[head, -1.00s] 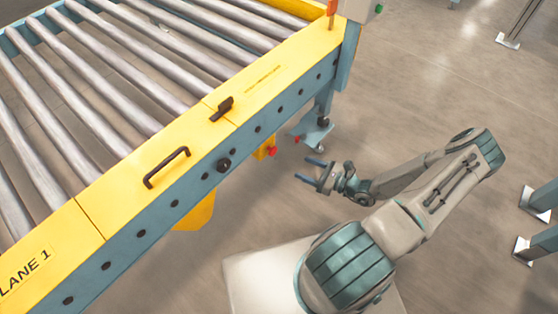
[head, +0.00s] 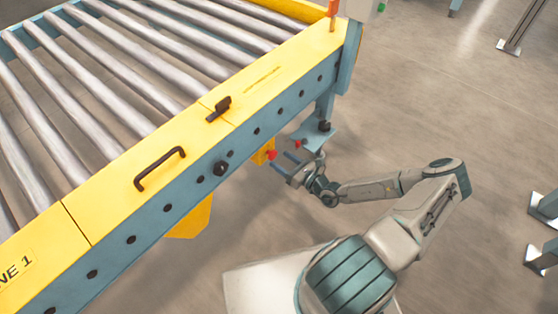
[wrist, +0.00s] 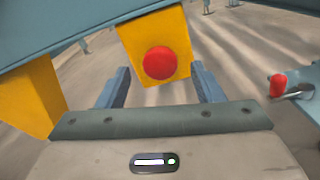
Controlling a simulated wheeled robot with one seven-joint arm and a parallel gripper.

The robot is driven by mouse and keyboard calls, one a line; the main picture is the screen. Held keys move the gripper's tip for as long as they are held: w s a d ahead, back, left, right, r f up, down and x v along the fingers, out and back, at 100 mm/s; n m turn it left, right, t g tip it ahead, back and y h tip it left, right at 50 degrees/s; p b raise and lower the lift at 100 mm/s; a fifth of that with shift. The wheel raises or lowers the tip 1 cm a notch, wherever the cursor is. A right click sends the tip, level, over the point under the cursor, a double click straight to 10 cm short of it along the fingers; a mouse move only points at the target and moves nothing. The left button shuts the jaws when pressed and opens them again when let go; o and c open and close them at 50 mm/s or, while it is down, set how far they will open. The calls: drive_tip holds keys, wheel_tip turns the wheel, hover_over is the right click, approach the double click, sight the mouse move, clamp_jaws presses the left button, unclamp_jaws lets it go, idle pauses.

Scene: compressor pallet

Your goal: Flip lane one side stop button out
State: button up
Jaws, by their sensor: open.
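The lane one side stop button is a red round button (wrist: 160,62) on a yellow box (wrist: 138,30), under the blue side rail of the conveyor. In the head view the red button (head: 271,155) shows on its small yellow box (head: 259,151) below the rail. My gripper (head: 281,161) is open and empty, just right of and in front of the button, apart from it. In the wrist view the button sits between and beyond the two blue fingers of my gripper (wrist: 162,88).
The lane 1 roller conveyor has a yellow top rail (head: 110,180) with a black handle (head: 159,168) and a black latch (head: 219,109). A blue leg (head: 325,105) stands beyond my gripper. Another red knob (wrist: 277,84) shows at right in the wrist view.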

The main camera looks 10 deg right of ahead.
sight(271, 154)
drive_tip(key=shift+x, duration=1.15)
